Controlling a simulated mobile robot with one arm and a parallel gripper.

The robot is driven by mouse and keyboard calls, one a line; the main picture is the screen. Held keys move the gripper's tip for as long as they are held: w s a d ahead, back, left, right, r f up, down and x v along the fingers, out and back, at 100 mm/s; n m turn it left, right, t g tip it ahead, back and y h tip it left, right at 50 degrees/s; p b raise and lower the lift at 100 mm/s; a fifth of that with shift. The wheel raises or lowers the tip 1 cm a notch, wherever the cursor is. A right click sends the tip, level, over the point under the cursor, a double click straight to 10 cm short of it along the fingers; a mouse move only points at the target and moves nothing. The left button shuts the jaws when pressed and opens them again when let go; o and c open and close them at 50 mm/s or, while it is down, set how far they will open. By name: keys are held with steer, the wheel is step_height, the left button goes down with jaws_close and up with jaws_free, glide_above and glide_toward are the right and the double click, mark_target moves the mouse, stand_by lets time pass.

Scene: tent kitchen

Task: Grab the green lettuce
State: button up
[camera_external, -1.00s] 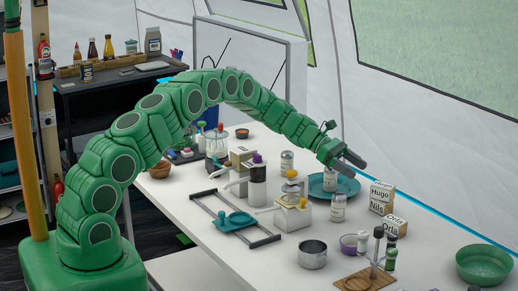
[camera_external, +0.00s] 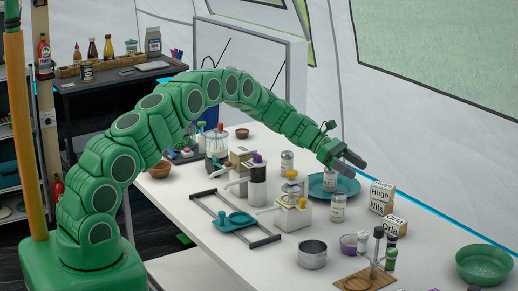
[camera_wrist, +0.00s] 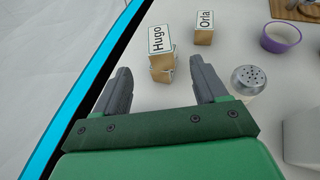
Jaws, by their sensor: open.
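I cannot make out a green lettuce for certain in either view. Some small green items (camera_external: 187,141) lie at the far left end of the table, too small to identify. My gripper (camera_external: 352,162) is open and empty above the table's far side, near the teal plate (camera_external: 348,183). In the wrist view its two grey fingers (camera_wrist: 160,72) are spread apart with nothing between them. The Hugo box (camera_wrist: 161,62) shows just beyond the fingertips, with the Orla box (camera_wrist: 204,32) to its right.
A shaker (camera_wrist: 248,80) stands right of my fingers. A purple bowl (camera_wrist: 281,36) lies beyond it. On the table are a metal pot (camera_external: 312,254), a rack (camera_external: 268,241), a wooden board (camera_external: 352,284) and a green bowl (camera_external: 484,268).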

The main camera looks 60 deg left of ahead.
steer(key=shift+c, duration=0.5)
steer(key=c, duration=0.4)
steer(key=shift+o, duration=0.2)
steer(key=shift+r, duration=0.1)
